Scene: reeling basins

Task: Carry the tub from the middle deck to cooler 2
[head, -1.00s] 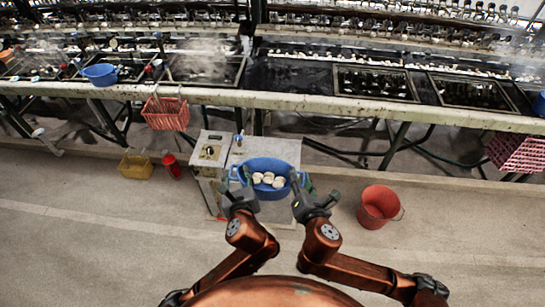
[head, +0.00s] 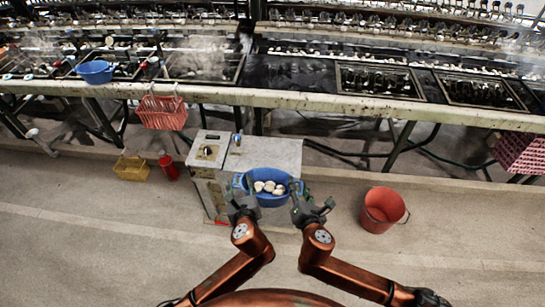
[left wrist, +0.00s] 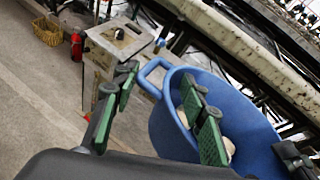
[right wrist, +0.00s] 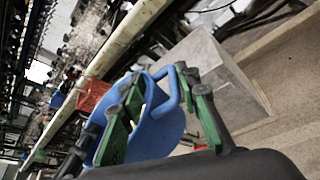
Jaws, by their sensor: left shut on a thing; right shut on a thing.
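The blue tub (head: 266,199) holds several white rounded pieces (head: 268,187) and hangs level between my two grippers, at the front edge of the pale deck top (head: 268,153) in the head view. My left gripper (head: 240,190) is shut on the tub's left handle, which shows in the left wrist view (left wrist: 152,70). My right gripper (head: 304,193) is shut on the right handle, seen between green fingers in the right wrist view (right wrist: 172,84). The tub's underside is hidden, so I cannot tell whether it touches anything. I cannot tell which thing is cooler 2.
A red bucket (head: 380,212) stands on the floor at right. A yellow basket (head: 132,168) and red canister (head: 169,167) stand at left. A long bench (head: 300,101) with basins runs behind, with a red basket (head: 162,113) hanging from it. Open floor lies on both sides.

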